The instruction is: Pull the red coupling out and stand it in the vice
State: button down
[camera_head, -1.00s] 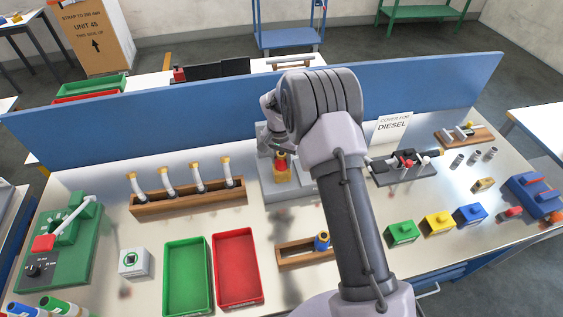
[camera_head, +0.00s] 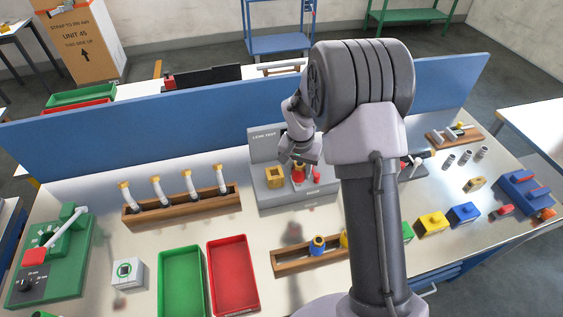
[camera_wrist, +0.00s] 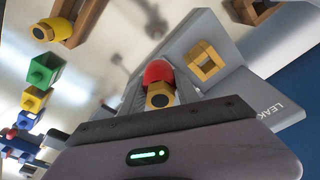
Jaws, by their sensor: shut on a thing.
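The red coupling (camera_wrist: 157,72), with a yellow end, sits between the fingers of my gripper (camera_wrist: 160,90) in the wrist view. My gripper (camera_head: 298,163) is shut on it, and the red coupling (camera_head: 298,176) hangs below the fingers in the head view, in front of the grey leak test stand (camera_head: 262,144). The square yellow socket (camera_head: 275,177) of that stand is beside the coupling, to its left, and looks empty; it also shows in the wrist view (camera_wrist: 192,62). I cannot tell for certain which thing is the vice; a blue device with red bars (camera_head: 522,192) stands at far right.
A wooden rack (camera_head: 290,264) with a blue and a yellow coupling lies in front, partly behind my arm. Red (camera_head: 233,276) and green (camera_head: 181,285) trays and a rack of white-stemmed pieces (camera_head: 183,209) are left. A blue panel (camera_head: 120,138) closes the back.

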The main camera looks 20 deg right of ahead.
jog(key=s+d+r+p, duration=0.3)
jog(key=s+d+r, duration=0.1)
jog(key=s+r, duration=0.1)
jog(key=shift+r, duration=0.6)
dwell(0.4)
